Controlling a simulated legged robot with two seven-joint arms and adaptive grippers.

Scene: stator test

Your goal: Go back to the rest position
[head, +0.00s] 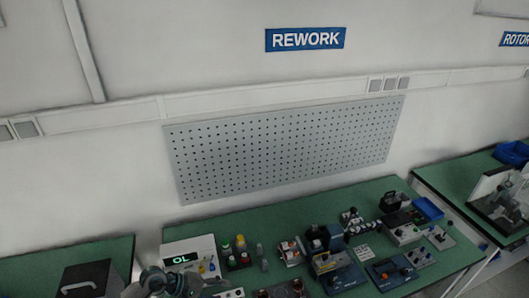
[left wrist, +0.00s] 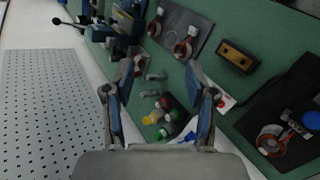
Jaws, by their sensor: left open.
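My left gripper (left wrist: 160,72) is open and empty in the left wrist view, its two fingers spread wide above the green bench. Small bottles with yellow, green and red tops (left wrist: 165,118) show between and below the fingers, apart from them as far as I can tell. In the head view, grey parts of my left arm show at the bottom edge, in front of the meter (head: 187,262) reading "OL". My right gripper is in neither view.
The green bench (head: 290,212) holds several fixtures, including a blue one (head: 335,275). A black case (head: 88,280) stands on the left bench. A perforated panel (head: 285,148) hangs on the wall under the REWORK sign (head: 305,39). Another bench (head: 455,175) stands at right.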

